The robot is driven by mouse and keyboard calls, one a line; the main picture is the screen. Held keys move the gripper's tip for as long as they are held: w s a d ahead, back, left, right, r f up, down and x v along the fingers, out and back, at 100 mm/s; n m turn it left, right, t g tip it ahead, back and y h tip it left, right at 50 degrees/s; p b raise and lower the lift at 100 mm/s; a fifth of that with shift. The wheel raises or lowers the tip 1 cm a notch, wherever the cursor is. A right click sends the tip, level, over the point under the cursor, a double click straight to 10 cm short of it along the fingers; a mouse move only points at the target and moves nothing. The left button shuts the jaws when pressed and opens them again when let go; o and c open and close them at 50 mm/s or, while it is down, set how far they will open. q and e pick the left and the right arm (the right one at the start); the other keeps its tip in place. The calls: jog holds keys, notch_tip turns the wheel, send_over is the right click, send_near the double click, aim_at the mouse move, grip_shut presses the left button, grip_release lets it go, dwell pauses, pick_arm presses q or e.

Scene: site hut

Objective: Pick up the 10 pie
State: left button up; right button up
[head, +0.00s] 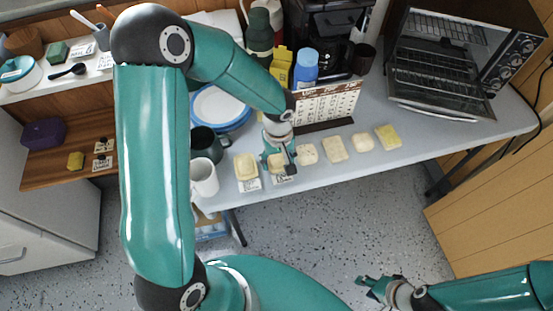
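Several small cream and yellow pie-like blocks stand in a row along the table's front edge: a yellow one (246,166) at the left, pale ones (307,153) (335,148) (363,142) in the middle, and a yellow one (388,137) at the right. Another pie (275,167) is partly hidden by my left gripper (277,160), which points down with its fingers about it; whether they grip it is unclear. White cards lie by the two leftmost pies; their writing is too small to read. My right gripper (371,288) looks open and empty, low over the floor, away from the table.
A calendar (327,103) stands just behind the row. White mug (204,177), dark mug (206,144) and blue-rimmed plates (221,107) are at its left. A toaster oven (440,62), coffee maker (330,35) and blue-capped bottle (306,67) stand behind. The table's right front is clear.

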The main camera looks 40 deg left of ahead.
pick_arm(q)
jog(key=c, duration=0.4)
